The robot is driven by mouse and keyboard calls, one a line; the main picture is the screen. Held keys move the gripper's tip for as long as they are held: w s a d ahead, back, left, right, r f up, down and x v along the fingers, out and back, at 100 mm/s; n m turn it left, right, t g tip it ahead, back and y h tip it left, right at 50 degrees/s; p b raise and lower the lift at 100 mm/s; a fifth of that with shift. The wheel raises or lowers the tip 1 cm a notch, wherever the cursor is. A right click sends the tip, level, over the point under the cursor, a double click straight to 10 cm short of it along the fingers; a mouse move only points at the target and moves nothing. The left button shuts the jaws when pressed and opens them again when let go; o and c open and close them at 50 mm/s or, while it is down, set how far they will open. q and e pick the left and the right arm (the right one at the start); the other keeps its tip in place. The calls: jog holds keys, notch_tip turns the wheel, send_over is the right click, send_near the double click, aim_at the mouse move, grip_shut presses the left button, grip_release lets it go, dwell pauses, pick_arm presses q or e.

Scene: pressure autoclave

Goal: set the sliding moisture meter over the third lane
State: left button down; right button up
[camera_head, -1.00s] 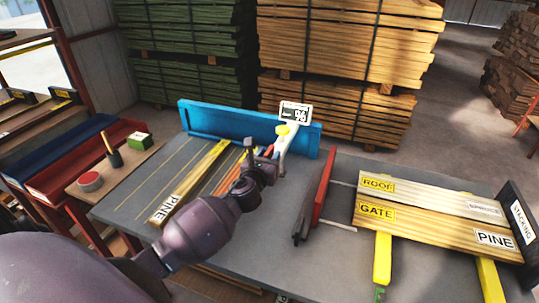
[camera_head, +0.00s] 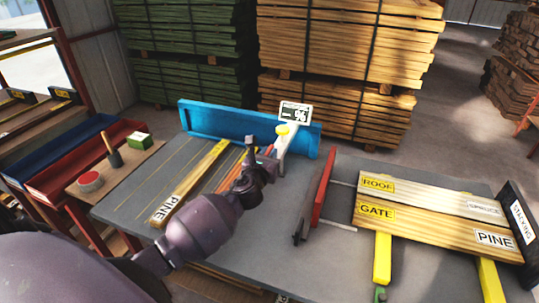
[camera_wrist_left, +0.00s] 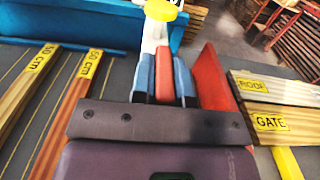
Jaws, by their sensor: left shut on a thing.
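The sliding moisture meter (camera_head: 296,113) has a white display box showing dashes and a percent sign, a yellow knob (camera_head: 283,130) and a pale arm. It sits near the right end of the blue rail (camera_head: 215,120). My left gripper (camera_head: 262,162) is at the near end of the meter's arm. In the left wrist view, its two bluish fingers are shut on a red piece (camera_wrist_left: 165,76), just in front of the meter's white post and yellow knob (camera_wrist_left: 161,10). How the red piece joins the meter is hidden. Lane lines mark the grey table left of the meter.
A PINE board (camera_head: 190,182) and a narrower orange-brown board (camera_wrist_left: 72,100) lie in lanes left of the gripper. A red upright plate (camera_head: 323,187) stands close on the right. Boards labelled ROOF (camera_head: 425,195) and GATE (camera_head: 425,222) lie further right.

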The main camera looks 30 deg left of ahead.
pick_arm(q)
jog(key=shift+s+a, duration=0.1)
jog(key=shift+a, duration=0.25)
jog(key=s+a, duration=0.3)
jog(key=a, duration=1.3)
jog(key=shift+s+b, duration=0.4)
jog(key=shift+b, duration=0.05)
jog(key=c, duration=1.1)
grip_release()
jog(key=v, duration=1)
jog(key=shift+s+d, duration=0.1)
jog(key=shift+s, duration=0.3)
